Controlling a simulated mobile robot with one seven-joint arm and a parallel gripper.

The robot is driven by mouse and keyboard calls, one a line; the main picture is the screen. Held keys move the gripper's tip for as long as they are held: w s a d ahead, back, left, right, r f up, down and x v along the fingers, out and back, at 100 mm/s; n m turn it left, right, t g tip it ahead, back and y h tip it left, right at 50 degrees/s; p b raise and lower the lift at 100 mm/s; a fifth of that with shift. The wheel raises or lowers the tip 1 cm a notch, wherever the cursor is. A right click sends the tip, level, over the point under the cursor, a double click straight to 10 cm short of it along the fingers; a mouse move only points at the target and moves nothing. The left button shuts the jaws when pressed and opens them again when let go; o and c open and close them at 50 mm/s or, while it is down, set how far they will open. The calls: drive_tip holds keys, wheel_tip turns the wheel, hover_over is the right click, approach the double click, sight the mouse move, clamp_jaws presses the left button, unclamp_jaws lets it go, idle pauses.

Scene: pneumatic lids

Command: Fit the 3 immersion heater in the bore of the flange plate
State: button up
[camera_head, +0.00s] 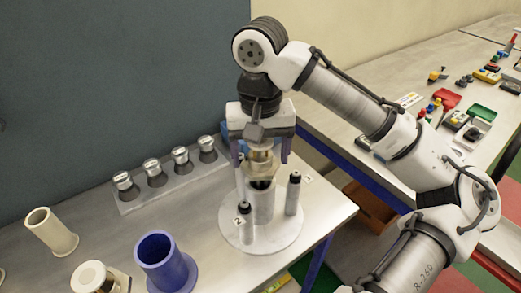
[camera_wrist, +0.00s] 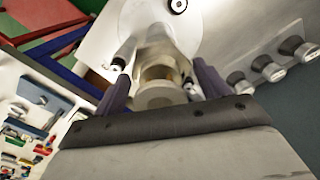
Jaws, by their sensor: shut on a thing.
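My gripper (camera_head: 261,160) points down over a round pale flange plate (camera_head: 280,240) and is shut on a short part with a metal top and a tan collar (camera_head: 262,167), taken as the immersion heater. It also shows between the fingers in the wrist view (camera_wrist: 157,75). Directly below it stands a grey upright cylinder (camera_head: 264,207) with a dark upper end. I cannot tell whether this belongs to the heater or the plate, nor whether the bore is entered. Slim black-topped posts stand around it, one at left front (camera_head: 246,225) beside a "2" label, one at right (camera_head: 293,193).
A grey rack (camera_head: 137,203) with several metal-capped cylinders stands behind left. A second table (camera_head: 395,85) with small parts lies behind my arm.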

drive_tip(key=shift+f+b, duration=1.1)
drive_tip(key=shift+f, duration=1)
drive_tip(key=o, duration=1.1)
drive_tip(key=shift+r, duration=0.1)
wheel_tip(320, 180, up, 7)
drive_tip(key=p, duration=0.8)
wheel_tip(320, 180, up, 14)
drive_tip(key=b, duration=0.1)
drive_tip(key=shift+b, duration=0.3)
drive_tip(key=shift+f, duration=0.2)
